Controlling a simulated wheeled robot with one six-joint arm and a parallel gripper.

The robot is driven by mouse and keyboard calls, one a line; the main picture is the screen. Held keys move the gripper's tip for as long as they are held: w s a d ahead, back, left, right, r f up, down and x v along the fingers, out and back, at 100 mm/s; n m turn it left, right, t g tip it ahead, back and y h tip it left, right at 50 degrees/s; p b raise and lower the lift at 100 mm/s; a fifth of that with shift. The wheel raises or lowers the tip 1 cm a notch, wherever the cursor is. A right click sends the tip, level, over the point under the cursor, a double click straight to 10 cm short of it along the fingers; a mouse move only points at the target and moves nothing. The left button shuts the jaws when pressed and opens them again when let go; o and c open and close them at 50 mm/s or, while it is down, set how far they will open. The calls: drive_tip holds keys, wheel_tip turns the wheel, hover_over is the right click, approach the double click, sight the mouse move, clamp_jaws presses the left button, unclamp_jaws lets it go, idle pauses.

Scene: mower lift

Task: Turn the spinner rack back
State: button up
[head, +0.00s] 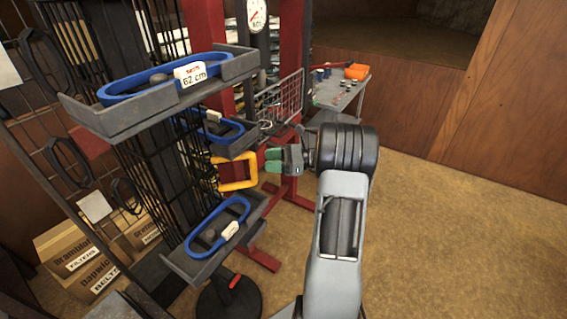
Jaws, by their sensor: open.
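The spinner rack is a black wire column (180,165) on a round black base (229,299), at the left of the head view. It bears grey trays, an upper one (112,118), a middle one (240,146) and a lower one (200,268), each with a blue loop. The upper loop's tag reads 62 cm. A yellow frame-shaped handle (238,186) with a dark red middle shows between the middle and lower trays. My gripper (271,161), with green fingertips, is open just right of the handle. It looks apart from it, though depth is hard to judge.
A red stand (291,195) with a dial gauge (257,15) is behind the rack. A grey bench (345,92) with an orange bin (356,71) is further back. Cardboard boxes (85,262) and a wire wall panel (45,150) are at left. The floor (460,240) at right is clear.

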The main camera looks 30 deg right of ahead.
drive_tip(key=shift+b+v, duration=0.3)
drive_tip(key=shift+v, duration=1.5)
